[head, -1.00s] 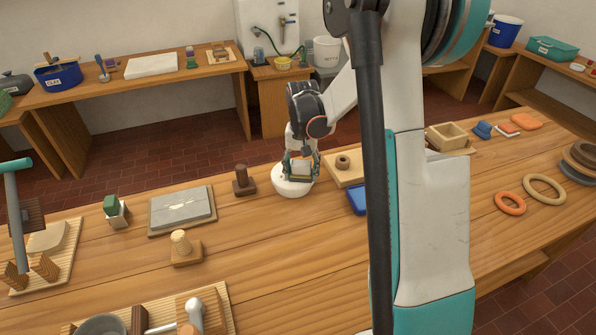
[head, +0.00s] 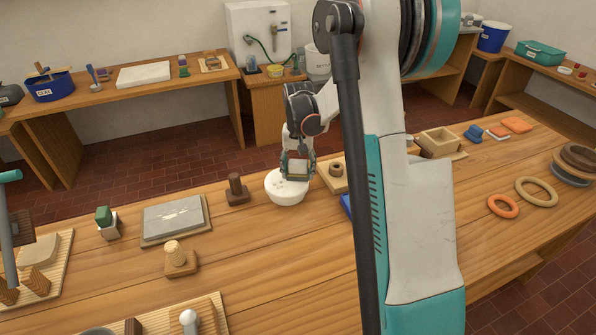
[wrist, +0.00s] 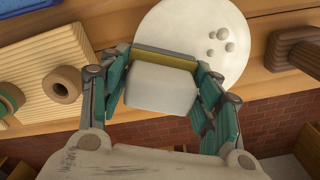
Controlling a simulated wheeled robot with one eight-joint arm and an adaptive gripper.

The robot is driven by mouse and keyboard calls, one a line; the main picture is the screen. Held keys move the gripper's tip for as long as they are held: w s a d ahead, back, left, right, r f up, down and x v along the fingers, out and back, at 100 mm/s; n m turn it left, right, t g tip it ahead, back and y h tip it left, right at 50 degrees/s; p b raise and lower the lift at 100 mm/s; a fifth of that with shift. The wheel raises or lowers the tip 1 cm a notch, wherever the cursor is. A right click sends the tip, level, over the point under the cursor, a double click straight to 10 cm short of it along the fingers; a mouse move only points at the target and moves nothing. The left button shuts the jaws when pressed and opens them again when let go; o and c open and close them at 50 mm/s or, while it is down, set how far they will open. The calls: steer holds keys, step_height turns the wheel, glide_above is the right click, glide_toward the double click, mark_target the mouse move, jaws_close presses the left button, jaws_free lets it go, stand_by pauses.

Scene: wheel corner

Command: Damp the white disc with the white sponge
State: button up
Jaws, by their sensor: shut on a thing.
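The white disc (head: 285,190) is a thick round white piece on the long wooden table, with several small pale round spots on its top. In the wrist view the disc (wrist: 190,25) fills the top centre, its spots to the right. My gripper (head: 297,172) is over the disc's right part in the head view. In the wrist view my gripper (wrist: 160,85) is shut on the white sponge (wrist: 160,90), a white block with a yellowish strip along its far edge. The sponge overlaps the disc in the picture; I cannot tell whether they touch.
A dark wooden peg block (head: 236,192) stands left of the disc, beside a grey slab (head: 173,215). A board with a wooden ring (head: 336,170) lies close on the right. A blue thing (head: 346,205) is partly hidden by my arm. The table in front of the disc is clear.

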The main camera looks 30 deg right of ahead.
mark_target(275, 177)
steer(key=shift+w+a, duration=0.15)
steer(key=shift+w, duration=0.55)
steer(key=shift+w+a, duration=0.15)
steer(key=shift+w, duration=0.55)
steer(key=shift+w+a, duration=0.1)
steer(key=shift+w+a, duration=0.65)
steer(key=shift+a, duration=0.25)
steer(key=shift+w+a, duration=0.15)
steer(key=shift+a, duration=0.15)
steer(key=shift+a, duration=0.1)
steer(key=shift+s+a, duration=0.2)
steer(key=shift+a, duration=0.45)
steer(key=shift+s+a, duration=0.15)
steer(key=shift+a, duration=0.5)
